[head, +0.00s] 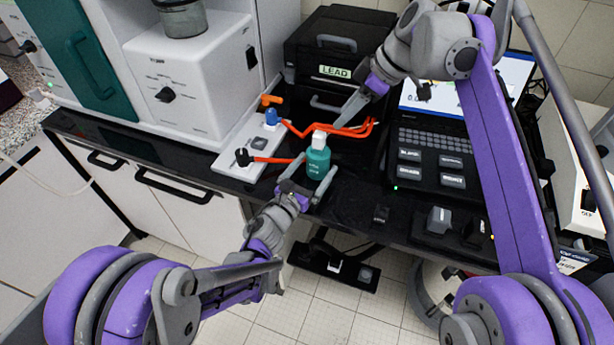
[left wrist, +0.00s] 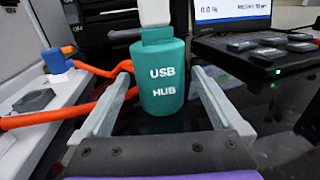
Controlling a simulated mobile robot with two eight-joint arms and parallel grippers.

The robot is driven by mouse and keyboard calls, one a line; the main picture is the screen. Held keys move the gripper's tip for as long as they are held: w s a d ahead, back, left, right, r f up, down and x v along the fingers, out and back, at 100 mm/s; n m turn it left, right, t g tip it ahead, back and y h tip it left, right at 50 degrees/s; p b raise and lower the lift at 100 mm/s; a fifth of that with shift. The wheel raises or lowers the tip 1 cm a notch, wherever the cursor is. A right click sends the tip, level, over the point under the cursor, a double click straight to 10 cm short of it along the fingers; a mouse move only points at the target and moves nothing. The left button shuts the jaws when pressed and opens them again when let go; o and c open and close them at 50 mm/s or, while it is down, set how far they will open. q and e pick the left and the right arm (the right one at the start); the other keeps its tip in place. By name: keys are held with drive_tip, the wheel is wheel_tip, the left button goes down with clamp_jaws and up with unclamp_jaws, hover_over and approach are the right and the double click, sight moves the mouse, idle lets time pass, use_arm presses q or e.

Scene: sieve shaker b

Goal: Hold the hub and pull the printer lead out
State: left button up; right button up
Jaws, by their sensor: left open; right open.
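The teal hub (head: 317,163), marked USB HUB in the left wrist view (left wrist: 163,85), stands upright near the table's front edge. A white plug (head: 319,139) sits in its top; it also shows in the left wrist view (left wrist: 155,12). Orange leads (head: 345,131) run beside and behind the hub; which one is the printer lead I cannot tell. My left gripper (head: 318,167) is open, one finger on each side of the hub, with gaps visible in the left wrist view (left wrist: 163,75). My right gripper (head: 343,118) is open, its fingers pointing down just right of and above the white plug.
A black box labelled LEAD (head: 300,50) stands behind. A laptop (head: 440,140) and a black button panel (head: 410,172) are at right. The table edge is close.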

sight(321, 134)
use_arm(q)
drive_tip(key=shift+w+d, duration=0.1)
drive_tip(key=shift+w, duration=0.1)
clamp_jaws()
use_arm(e)
drive_tip(key=o, duration=0.3)
drive_tip(key=shift+a+r, duration=0.1)
drive_tip(key=shift+r, duration=0.1)
drive_tip(key=shift+h, duration=0.6)
drive_tip(key=x, duration=0.3)
drive_tip(key=a+x, duration=0.1)
drive_tip(key=x, duration=0.6)
drive_tip(key=shift+w+a, duration=0.15)
drive_tip(key=shift+a, duration=0.15)
